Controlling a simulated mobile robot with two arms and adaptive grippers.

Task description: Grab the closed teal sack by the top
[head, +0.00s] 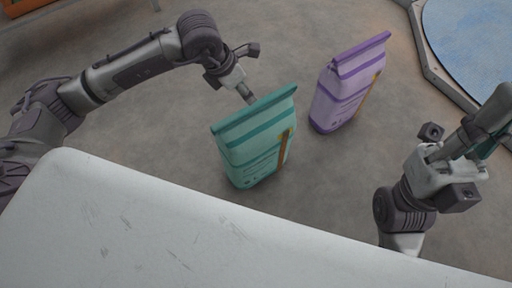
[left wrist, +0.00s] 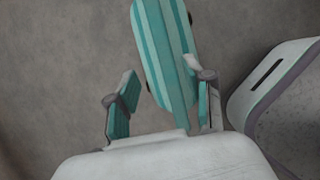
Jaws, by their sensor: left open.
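The closed teal sack (head: 255,140) stands on the floor in the middle of the head view, with a folded, striped top and a brown strip down its side. In the left wrist view the teal sack (left wrist: 162,45) is seen from above, reaching between the finger lines, closer to the right finger. My left gripper (head: 244,90) is open, just behind the sack's top edge in the head view. Its teal-padded fingers are apart in the wrist view; contact with the sack cannot be told. My right gripper (head: 480,138) is at the right, away from the sack; its finger opening is unclear.
A purple sack (head: 345,85) stands on the floor to the right of and behind the teal one, with a gap between them. A blue round surface (head: 475,40) with a grey rim is at the upper right. An orange object (head: 22,6) is at the upper left.

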